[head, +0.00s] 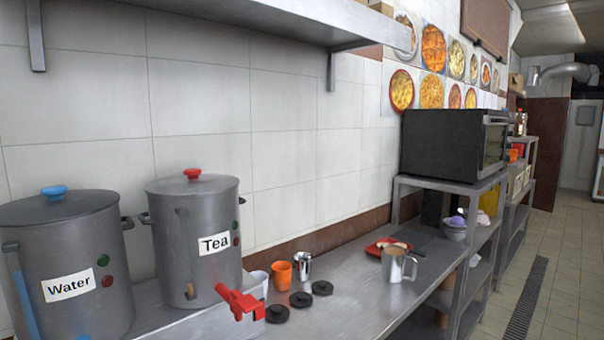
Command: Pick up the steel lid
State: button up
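Two grey steel lids show in the head view, each seated on a pot. One lid (60,207) with a blue knob (54,192) covers the pot labelled Water (60,260) at the far left. The other lid (192,183) with a red knob (193,174) covers the pot labelled Tea (190,245) just right of it. I cannot tell which of the two the task's steel lid is. My gripper is not in view.
A red tap-like part (240,301) juts out at the Tea pot's lower right. Several black discs (277,313), an orange cup (282,275) and a steel mug (396,264) stand on the counter (345,290). A wall shelf (270,22) hangs above the pots.

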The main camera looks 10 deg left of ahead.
aim_at(194, 182)
jog(key=i+l, duration=0.15)
jog(key=i, duration=0.3)
jog(key=i+l, duration=0.15)
jog(key=i, duration=0.35)
jog(key=i+l, duration=0.1)
jog(key=i, duration=0.35)
jog(key=i+l, duration=0.15)
jog(key=i, duration=0.3)
